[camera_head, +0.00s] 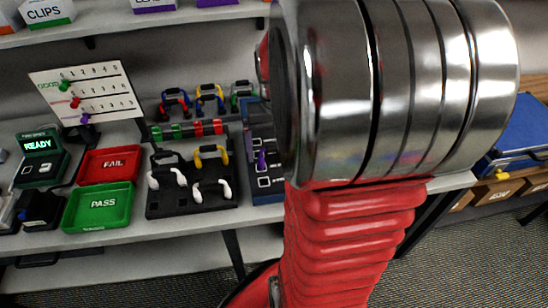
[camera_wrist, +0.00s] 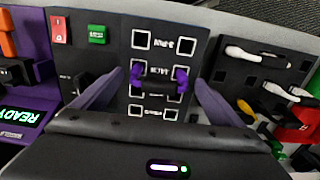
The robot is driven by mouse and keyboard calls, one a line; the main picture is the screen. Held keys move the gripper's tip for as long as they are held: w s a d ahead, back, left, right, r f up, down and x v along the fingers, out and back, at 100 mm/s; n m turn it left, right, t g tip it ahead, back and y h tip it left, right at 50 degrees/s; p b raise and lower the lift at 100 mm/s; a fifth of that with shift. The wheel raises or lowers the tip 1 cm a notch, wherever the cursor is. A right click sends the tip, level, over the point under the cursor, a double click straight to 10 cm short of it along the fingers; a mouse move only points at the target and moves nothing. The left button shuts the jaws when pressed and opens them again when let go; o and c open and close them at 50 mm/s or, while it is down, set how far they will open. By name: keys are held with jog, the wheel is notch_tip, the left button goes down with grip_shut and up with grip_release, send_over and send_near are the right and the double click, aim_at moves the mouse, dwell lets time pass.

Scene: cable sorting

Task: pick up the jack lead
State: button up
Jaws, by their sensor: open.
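Two purple plugs sit in the row of the dark test panel (camera_wrist: 160,98) that seems marked JACK. I take them for the ends of the jack lead (camera_wrist: 137,76); no cable between them is clear. A purple piece on the panel also shows in the head view (camera_head: 261,160), partly beside my arm. My gripper (camera_wrist: 160,78) is open, with one grey-purple finger on each side of the plugs. The fingertips look close to them; I cannot tell whether they touch. My gripper is hidden behind my arm in the head view.
A black holder (camera_head: 192,204) with white-ended leads stands left of the panel. Red FAIL (camera_head: 108,165) and green PASS (camera_head: 100,207) trays lie farther left. Several coiled leads (camera_head: 208,98) hang behind. A READY unit (camera_wrist: 22,118) shows at the wrist view's left.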

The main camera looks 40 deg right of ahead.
jog(key=c, duration=1.2)
jog(key=shift+c, duration=0.2)
jog(key=shift+r, duration=0.1)
notch_tip(320, 180, up, 10)
jog(key=shift+f, duration=0.1)
dwell(0.6)
notch_tip(320, 180, up, 3)
jog(key=shift+r, duration=0.1)
dwell(0.5)
